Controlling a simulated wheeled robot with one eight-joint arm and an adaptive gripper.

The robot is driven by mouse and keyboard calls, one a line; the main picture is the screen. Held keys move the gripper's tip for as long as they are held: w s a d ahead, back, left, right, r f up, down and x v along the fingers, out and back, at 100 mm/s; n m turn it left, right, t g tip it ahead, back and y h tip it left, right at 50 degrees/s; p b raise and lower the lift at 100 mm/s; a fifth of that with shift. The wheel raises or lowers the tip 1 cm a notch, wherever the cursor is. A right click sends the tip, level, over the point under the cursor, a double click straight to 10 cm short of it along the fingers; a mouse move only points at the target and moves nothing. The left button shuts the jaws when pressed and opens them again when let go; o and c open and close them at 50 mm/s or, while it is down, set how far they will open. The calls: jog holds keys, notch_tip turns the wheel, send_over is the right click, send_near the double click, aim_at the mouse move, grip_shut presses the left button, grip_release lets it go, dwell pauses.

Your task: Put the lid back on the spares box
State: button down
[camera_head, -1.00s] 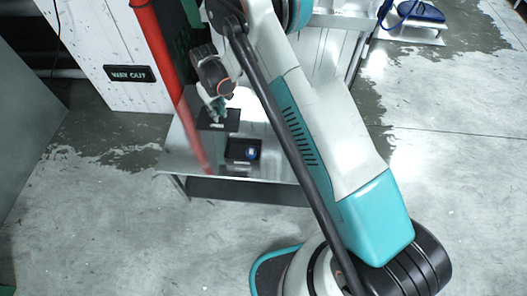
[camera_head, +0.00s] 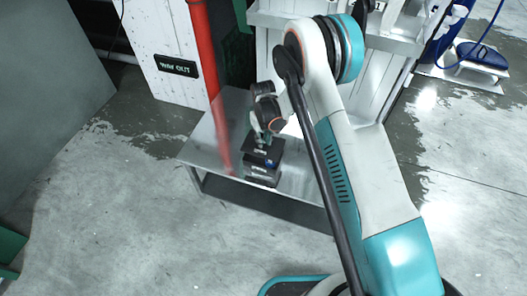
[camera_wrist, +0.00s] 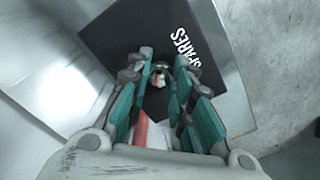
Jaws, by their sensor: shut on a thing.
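My gripper (camera_head: 262,138) is shut on the small knob of the black lid (camera_head: 258,152). In the wrist view, the fingers (camera_wrist: 163,72) close around the knob, and the lid (camera_wrist: 130,30) shows white SPARES lettering. The black spares box (camera_head: 262,180) stands on the metal table below the lid. The lid is over the rear part of the box. A bit of blue shows at the box's right side, between lid and box. I cannot tell whether the lid touches the rim. Most of the box's inside is hidden by the lid.
The metal table (camera_head: 205,150) has free room left of the box. A red post (camera_head: 207,60) rises close to the left of my gripper. A white panel with a WAY OUT sign (camera_head: 176,66) stands behind. White shelving (camera_head: 275,20) is behind my arm.

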notch_tip(320, 180, down, 6)
jog(key=shift+f+b, duration=0.25)
jog(key=shift+b, duration=0.7)
jog(key=c, duration=1.4)
grip_release()
jog(key=shift+f, duration=0.1)
